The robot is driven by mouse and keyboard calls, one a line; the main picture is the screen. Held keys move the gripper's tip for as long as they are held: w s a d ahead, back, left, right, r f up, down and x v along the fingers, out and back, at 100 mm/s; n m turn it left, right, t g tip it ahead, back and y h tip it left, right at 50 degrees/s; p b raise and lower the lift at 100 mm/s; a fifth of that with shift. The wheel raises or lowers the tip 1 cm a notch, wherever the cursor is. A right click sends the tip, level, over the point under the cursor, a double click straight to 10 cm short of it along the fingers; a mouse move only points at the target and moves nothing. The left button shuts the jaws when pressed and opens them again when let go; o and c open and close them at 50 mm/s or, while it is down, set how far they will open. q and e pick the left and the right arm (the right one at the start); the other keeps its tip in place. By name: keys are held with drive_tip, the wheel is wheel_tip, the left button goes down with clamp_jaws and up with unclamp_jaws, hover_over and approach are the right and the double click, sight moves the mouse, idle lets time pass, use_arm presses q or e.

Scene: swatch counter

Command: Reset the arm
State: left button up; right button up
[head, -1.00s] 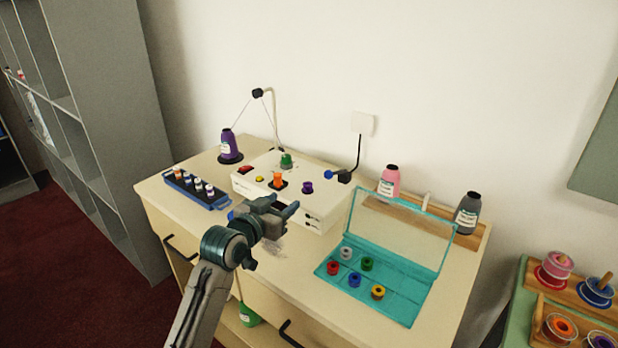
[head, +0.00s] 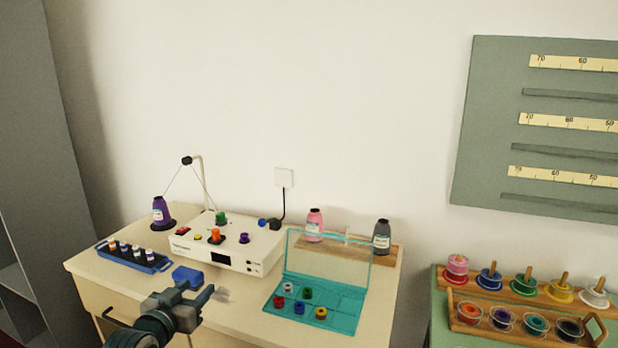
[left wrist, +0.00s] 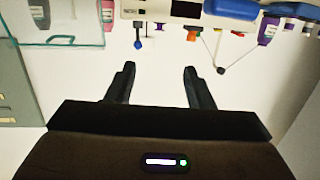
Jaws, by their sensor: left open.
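My left gripper (head: 204,292) is in front of the counter (head: 232,310) at the lower left of the head view. Its jaws are open with nothing between them. In the left wrist view the two dark fingers (left wrist: 158,82) stand apart, with pale wall behind the gap. That view looks upside down, with the white machine along its top. My right gripper is in neither view.
A white winding machine (head: 228,247) stands behind the left gripper, with a blue block (head: 187,276) before it. An open teal case (head: 340,312) holds small bobbins. A blue rack (head: 133,258) sits left. A spool stand (head: 520,323) is right.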

use_arm(q)
drive_tip(key=s+f+g+y, duration=0.2)
drive_tip(key=s+f+g, duration=0.4)
drive_tip(key=s+f, duration=1)
drive_tip(key=s+a+f+n+g+y, duration=0.1)
drive_tip(key=s+f+g, duration=0.25)
drive_tip(key=s, duration=0.75)
drive_tip(key=s+a+f+g+y, duration=0.1)
drive_tip(key=s+f+g, duration=0.25)
drive_tip(key=s, duration=0.85)
drive_tip(key=s+f+x, duration=0.1)
drive_tip(key=s+x, duration=0.2)
drive_tip(key=x, duration=1)
drive_tip(key=s+a+x, duration=0.1)
drive_tip(key=s+x, duration=0.1)
drive_tip(key=x, duration=1)
drive_tip(key=s+f, duration=0.6)
drive_tip(key=f, duration=0.4)
drive_tip(key=s+a+f+n+g, duration=0.1)
drive_tip(key=s+f, duration=0.6)
drive_tip(key=f, duration=0.3)
drive_tip(key=shift+g, duration=0.3)
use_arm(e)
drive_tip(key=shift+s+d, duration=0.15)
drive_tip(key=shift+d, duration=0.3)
use_arm(q)
drive_tip(key=shift+a+f, duration=0.1)
